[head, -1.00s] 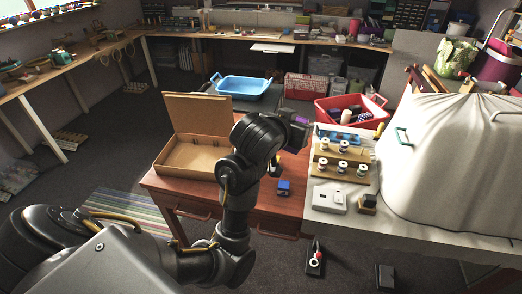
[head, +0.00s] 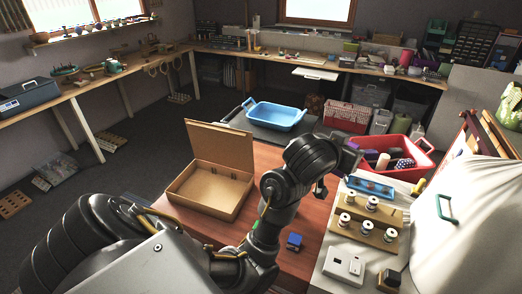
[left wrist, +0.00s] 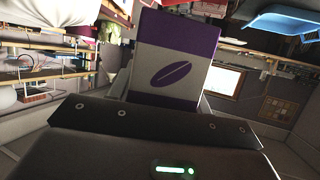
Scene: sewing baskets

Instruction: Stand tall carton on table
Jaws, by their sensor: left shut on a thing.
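My left gripper (head: 345,152) is in the air above the right part of the red-brown table (head: 318,212). In the left wrist view it is shut on the tall carton (left wrist: 175,70), a purple and grey box with a purple bean-shaped mark. The carton reaches out ahead of the dark palm, and its near end is hidden behind the palm. In the head view only a small purple patch of the carton (head: 353,146) shows beside the gripper; the rest is hidden, so its tilt is hard to tell. My right gripper is out of view.
An open cardboard box (head: 207,190) stands on the table's left part. A small blue block (head: 294,241) lies near the front. The pale bench at right holds a spool rack (head: 367,228) and a white switch plate (head: 345,265). A blue basin (head: 276,115) is behind.

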